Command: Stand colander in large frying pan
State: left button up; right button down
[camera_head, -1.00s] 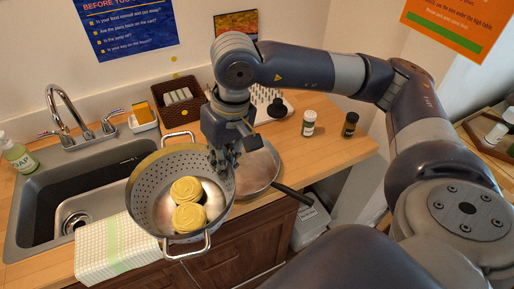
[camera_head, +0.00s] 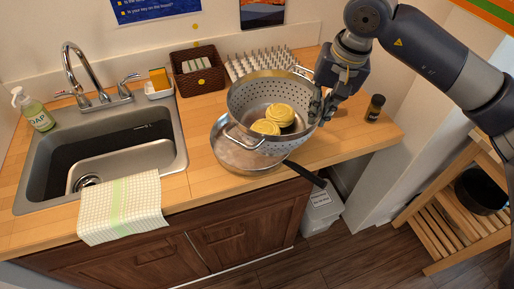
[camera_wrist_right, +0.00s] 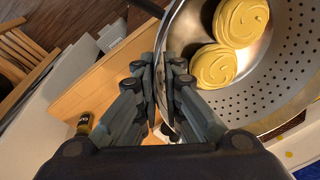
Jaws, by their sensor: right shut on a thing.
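The metal colander (camera_head: 245,100) holds two yellow pasta nests (camera_head: 272,119) and shows upright or slightly tilted in the head view. My right gripper (camera_head: 322,108) is shut on its right rim; the wrist view shows the fingers (camera_wrist_right: 163,90) closed at the colander's wall (camera_wrist_right: 255,105). The large frying pan (camera_head: 228,155) lies on the counter below and to the left of the colander, its dark handle (camera_head: 305,174) pointing over the front edge. The colander overlaps the pan; I cannot tell whether they touch. My left gripper is not in view.
A sink (camera_head: 105,145) with a checked towel (camera_head: 122,208) is at the left. A brown basket (camera_head: 197,72) and a spiked rack (camera_head: 258,62) stand behind. A dark-capped jar (camera_head: 375,108) stands at the right. Wood counter is clear near the right front.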

aim_at(289, 107)
jog(key=w+a+b, duration=0.1)
jog(key=w, duration=0.1)
jog(key=w+a+m+b, duration=0.1)
jog(key=w+a, duration=0.1)
jog(key=w+a+f+m+b, duration=0.1)
jog(key=w+a, duration=0.1)
jog(key=shift+a, duration=0.25)
jog(key=shift+f, duration=0.2)
notch_tip(289, 107, down, 9)
jog(key=p, duration=0.3)
jog(key=shift+f, duration=0.4)
jog(key=c, duration=1.7)
grip_release()
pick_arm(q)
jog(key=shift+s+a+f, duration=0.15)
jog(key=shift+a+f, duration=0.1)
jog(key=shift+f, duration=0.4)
